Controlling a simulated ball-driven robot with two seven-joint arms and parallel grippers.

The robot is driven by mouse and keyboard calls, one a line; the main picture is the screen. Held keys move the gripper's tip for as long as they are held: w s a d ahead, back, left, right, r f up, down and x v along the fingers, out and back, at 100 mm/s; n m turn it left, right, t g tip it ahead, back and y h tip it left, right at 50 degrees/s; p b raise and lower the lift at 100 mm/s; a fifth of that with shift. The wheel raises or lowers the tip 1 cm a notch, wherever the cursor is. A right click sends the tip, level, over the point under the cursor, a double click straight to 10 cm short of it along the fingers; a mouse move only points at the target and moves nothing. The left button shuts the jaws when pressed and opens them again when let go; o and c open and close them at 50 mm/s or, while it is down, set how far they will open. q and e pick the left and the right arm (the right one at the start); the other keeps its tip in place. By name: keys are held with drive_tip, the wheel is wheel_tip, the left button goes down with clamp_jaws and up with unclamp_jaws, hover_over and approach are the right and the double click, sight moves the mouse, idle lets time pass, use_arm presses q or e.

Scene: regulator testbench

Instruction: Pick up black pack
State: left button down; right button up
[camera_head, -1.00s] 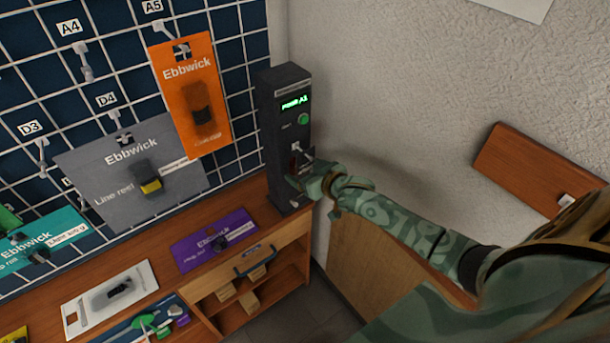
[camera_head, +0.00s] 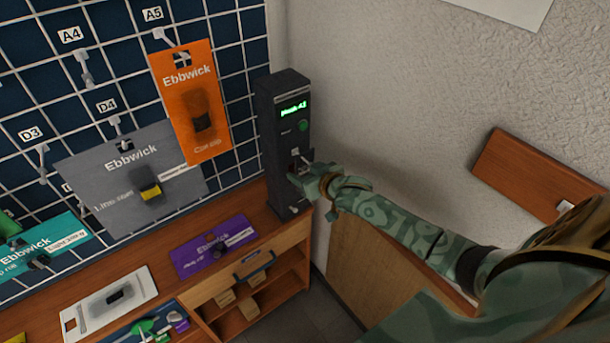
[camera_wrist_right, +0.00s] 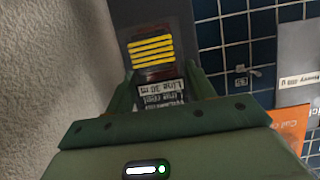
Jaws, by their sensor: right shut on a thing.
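My right gripper (camera_head: 305,174) is at the front of a dark upright tester box (camera_head: 285,95), near its lower slot. In the right wrist view the gripper's two green fingers (camera_wrist_right: 160,98) are shut on a small dark pack (camera_wrist_right: 160,113) with printed label text reading "Line 30 m". The pack is mostly hidden by the hand in the head view. I cannot tell whether the pack sits in the slot or just in front of it. Yellow stripes (camera_wrist_right: 151,49) show beyond the pack. My left gripper is not in view.
An orange card (camera_head: 190,70) hangs on the wire grid beside the box; a grey card (camera_head: 110,165) leans lower left. Purple (camera_head: 190,258) and white (camera_head: 80,318) cards lie on the wooden bench. A wooden ledge (camera_head: 535,170) juts out at right.

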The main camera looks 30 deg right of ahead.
drive_tip(key=s+d+p, duration=0.1)
drive_tip(key=s, duration=1.7)
drive_tip(key=shift+d+p, duration=0.2)
drive_tip(key=shift+p, duration=0.2)
